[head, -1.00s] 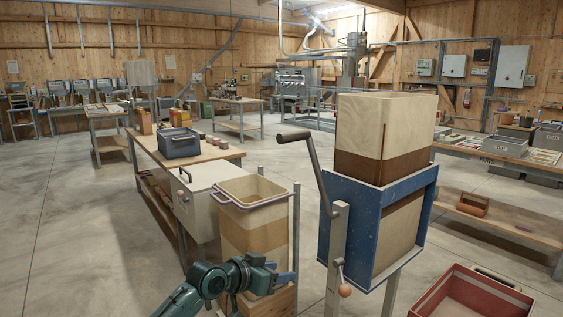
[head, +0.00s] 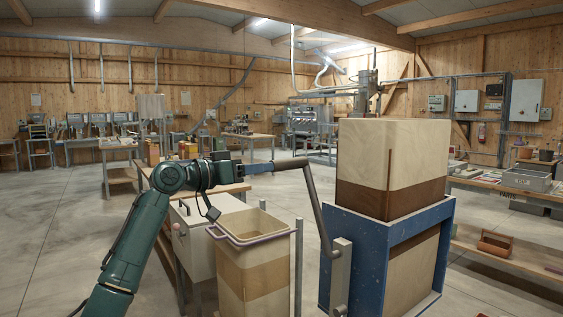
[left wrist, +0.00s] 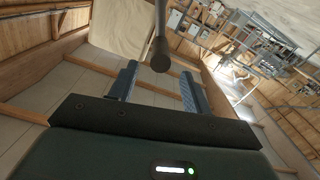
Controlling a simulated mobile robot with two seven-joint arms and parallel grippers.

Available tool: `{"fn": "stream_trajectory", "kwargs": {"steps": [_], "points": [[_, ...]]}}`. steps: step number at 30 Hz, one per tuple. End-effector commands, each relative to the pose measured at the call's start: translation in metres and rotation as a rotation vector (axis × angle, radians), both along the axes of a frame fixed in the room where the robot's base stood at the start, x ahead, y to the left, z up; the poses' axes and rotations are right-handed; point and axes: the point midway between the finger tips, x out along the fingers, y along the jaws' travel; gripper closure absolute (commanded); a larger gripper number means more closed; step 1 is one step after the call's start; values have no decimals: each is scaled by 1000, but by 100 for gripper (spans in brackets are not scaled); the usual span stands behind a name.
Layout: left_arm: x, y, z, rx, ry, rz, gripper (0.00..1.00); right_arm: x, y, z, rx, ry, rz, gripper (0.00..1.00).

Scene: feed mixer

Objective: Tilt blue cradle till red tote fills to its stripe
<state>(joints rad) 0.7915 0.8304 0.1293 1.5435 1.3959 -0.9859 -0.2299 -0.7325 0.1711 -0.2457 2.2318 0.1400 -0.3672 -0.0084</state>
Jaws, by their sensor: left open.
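The blue cradle (head: 385,262) stands at the right of the head view and holds a tall pale bin (head: 393,152) with a brown lower band. The bin looks upright. A grey crank arm (head: 315,205) with a dark handle (head: 292,164) rises on the cradle's left side. My left gripper (head: 268,167) is open at the free end of this handle. In the left wrist view the handle's round end (left wrist: 160,56) shows at the opening between the fingertips (left wrist: 158,69); whether it is inside them I cannot tell. The red tote and my right gripper are out of view.
A pale bin with a lilac rim (head: 252,262) stands left of the cradle, below my left arm. A white cabinet (head: 193,235) is behind it. A workbench with a grey crate (head: 527,179) stands at the right. Open floor lies at the left.

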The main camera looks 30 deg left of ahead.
Motion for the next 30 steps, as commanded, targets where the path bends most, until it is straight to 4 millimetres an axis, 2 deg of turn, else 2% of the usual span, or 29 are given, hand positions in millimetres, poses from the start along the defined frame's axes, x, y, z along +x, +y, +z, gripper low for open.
{"fn": "stream_trajectory", "kwargs": {"steps": [1,6,12,24,30], "points": [[11,-5,4,-4,0,-2,51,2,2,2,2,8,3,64],[41,-17,2,-4,1,-1,51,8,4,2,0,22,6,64],[63,-26,0,-2,1,1,51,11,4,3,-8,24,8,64],[69,-28,-1,1,1,2,52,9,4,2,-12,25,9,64],[69,-28,-1,1,1,2,69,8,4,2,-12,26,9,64]]}}
